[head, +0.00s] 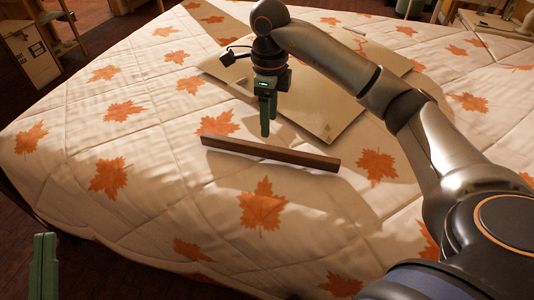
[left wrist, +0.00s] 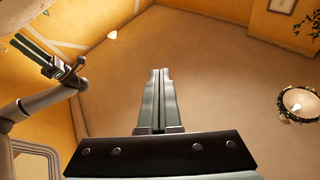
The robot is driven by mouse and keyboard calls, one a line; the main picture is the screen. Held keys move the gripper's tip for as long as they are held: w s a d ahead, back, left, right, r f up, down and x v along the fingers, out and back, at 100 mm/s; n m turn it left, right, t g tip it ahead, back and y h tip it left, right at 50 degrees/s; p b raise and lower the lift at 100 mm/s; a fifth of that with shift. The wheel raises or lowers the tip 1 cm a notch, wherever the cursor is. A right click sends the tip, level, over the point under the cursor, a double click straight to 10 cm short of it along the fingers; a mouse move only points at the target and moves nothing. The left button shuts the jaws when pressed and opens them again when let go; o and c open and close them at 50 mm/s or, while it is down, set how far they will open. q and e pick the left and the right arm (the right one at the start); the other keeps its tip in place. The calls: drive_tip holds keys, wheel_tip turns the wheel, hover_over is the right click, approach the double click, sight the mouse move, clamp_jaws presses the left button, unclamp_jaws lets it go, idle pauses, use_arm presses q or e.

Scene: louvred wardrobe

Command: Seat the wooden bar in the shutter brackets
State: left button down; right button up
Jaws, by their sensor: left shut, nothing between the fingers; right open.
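The dark brown wooden bar (head: 270,154) lies on the quilted bed cover in the head view, tilted slightly down to the right. My right gripper (head: 268,130) points down just behind and above the bar's middle. Its fingers are open and look apart from the bar. It also shows at the upper left of the left wrist view (left wrist: 47,52). My left gripper (head: 43,266) is at the lower left of the head view, away from the bar. Its fingers (left wrist: 160,72) are shut together and empty in the left wrist view, pointing upward. No shutter brackets show in either view.
A flat cream panel (head: 335,115) lies on the bed (head: 130,215) behind the bar. The cover around the bar's front is clear. The left wrist view shows ceiling, walls and a round lamp (left wrist: 298,102).

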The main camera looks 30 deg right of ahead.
sight(267, 147)
wheel_tip(267, 147, down, 5)
drive_tip(key=shift+r+b, duration=0.1)
drive_tip(key=shift+b, duration=0.4)
drive_tip(key=shift+f+b, duration=0.3)
drive_tip(key=shift+f, duration=0.5)
wheel_tip(267, 147, down, 3)
drive_tip(key=shift+w+r+b, duration=0.15)
drive_tip(key=shift+b, duration=0.35)
drive_tip(key=shift+f, duration=0.4)
use_arm(q)
drive_tip(key=s+d+r+m+t+h, duration=0.1)
drive_tip(key=s+r+m+h, duration=0.4)
drive_tip(key=s+r+h, duration=0.1)
drive_tip(key=shift+r+m+h, duration=0.3)
drive_tip(key=shift+r+h, duration=0.4)
drive_tip(key=shift+r, duration=0.15)
use_arm(e)
drive_tip(key=shift+a, duration=0.1)
use_arm(q)
drive_tip(key=shift+d, duration=0.1)
use_arm(e)
clamp_jaws()
drive_tip(key=shift+r, duration=0.1)
